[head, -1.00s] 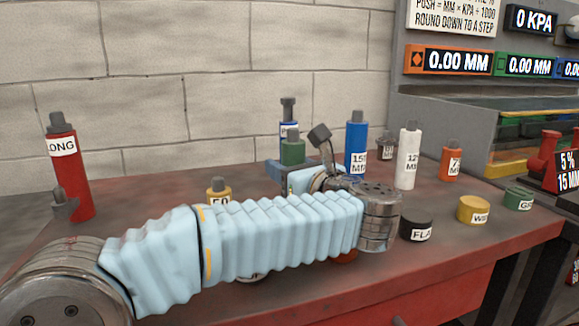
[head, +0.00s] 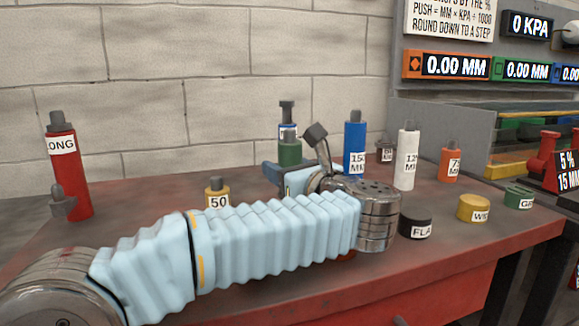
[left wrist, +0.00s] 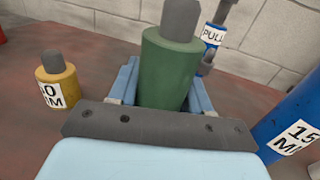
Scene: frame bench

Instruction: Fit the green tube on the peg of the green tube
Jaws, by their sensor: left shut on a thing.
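The green tube (head: 289,154) stands upright near the middle of the head view, with a dark grey rod on top. My left gripper (head: 284,176) is shut on it. In the left wrist view the green tube (left wrist: 168,72) is between the two blue fingers (left wrist: 160,88), and its lower end is hidden by the gripper body. I cannot make out the peg for the green tube in either view. My right gripper is not in view.
A blue tube (head: 355,145) and a white tube (head: 406,160) stand right of the gripper. A yellow tube (head: 217,192) and a red tube (head: 66,170) stand left. Black (head: 415,228), yellow (head: 473,208) and green (head: 519,198) discs lie along the right front. A frame with displays (head: 525,70) stands right.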

